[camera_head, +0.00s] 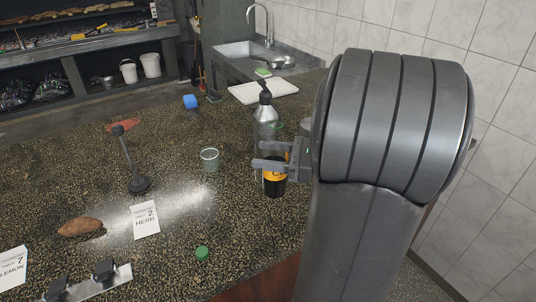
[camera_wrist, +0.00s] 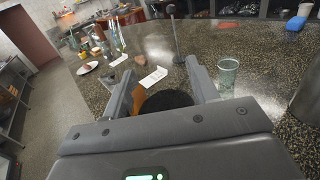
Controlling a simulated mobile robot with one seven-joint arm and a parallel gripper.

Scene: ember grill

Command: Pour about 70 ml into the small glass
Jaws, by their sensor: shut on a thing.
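My gripper (camera_head: 262,155) is shut on a dark container with an orange label (camera_head: 274,182). In the wrist view, the container's round black top (camera_wrist: 166,101) sits between the fingers (camera_wrist: 160,76), with orange at its left side. It looks upright; I cannot tell whether it touches the counter. The small glass (camera_head: 209,158), clear and greenish, stands upright on the counter, left of my gripper in the head view. In the wrist view the glass (camera_wrist: 228,74) is beyond the right finger. Its contents are unclear.
A grey bottle with a black top (camera_head: 265,122) stands just behind my gripper. A green cap (camera_head: 201,253), HERB card (camera_head: 145,219), brown potato-like item (camera_head: 80,227) and dark upright stand (camera_head: 138,184) are on the speckled counter (camera_head: 180,240). A white board (camera_head: 243,97) lies behind.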

